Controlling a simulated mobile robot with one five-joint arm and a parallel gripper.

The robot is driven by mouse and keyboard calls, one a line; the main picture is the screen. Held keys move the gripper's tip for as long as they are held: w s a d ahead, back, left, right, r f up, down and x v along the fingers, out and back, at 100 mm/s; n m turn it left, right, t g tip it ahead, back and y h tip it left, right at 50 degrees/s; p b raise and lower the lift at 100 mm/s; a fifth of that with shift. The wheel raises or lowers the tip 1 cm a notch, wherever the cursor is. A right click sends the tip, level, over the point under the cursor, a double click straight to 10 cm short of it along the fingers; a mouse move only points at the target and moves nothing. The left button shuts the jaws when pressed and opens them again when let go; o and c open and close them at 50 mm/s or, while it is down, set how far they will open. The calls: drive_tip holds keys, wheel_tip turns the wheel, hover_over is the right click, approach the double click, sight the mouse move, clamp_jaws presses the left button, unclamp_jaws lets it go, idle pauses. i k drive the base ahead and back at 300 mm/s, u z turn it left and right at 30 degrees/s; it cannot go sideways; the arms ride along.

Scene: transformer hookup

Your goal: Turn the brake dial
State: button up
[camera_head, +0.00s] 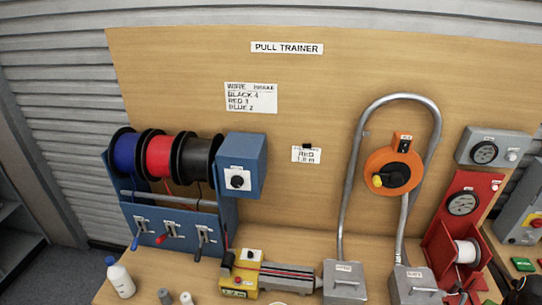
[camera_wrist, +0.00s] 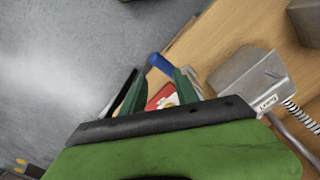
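A blue box (camera_head: 241,160) with a white plate and a round black dial (camera_head: 237,181) stands at the right end of the spool rack, beside the black spool (camera_head: 196,158). I cannot read the dial's setting. A sign (camera_head: 251,98) on the board lists wire and brake: black 4, red 3, blue 2. A card (camera_head: 306,154) reads red, 1.8 m. My gripper (camera_wrist: 158,80) shows in the wrist view with its two green fingers apart and nothing held. A blue-tipped thing (camera_wrist: 160,63) and a red and white thing (camera_wrist: 164,97) show beyond the fingers. The dial is not visible there.
Blue (camera_head: 125,153) and red (camera_head: 160,156) spools hang left, above several levers. An orange reel (camera_head: 392,172) sits inside a bent grey conduit (camera_head: 348,180). A yellow device (camera_head: 241,276), grey boxes (camera_head: 344,284) and a white bottle (camera_head: 120,279) crowd the bench. A grey box (camera_wrist: 245,80) shows right of my gripper.

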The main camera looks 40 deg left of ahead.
sight(236, 181)
drive_tip(key=u, duration=4.7)
drive_tip(key=i, duration=0.1)
drive_tip(key=z, duration=2.65)
drive_tip(key=k, duration=0.95)
drive_tip(key=z, duration=0.2)
drive_tip(key=i, duration=0.95)
drive_tip(key=u, duration=0.1)
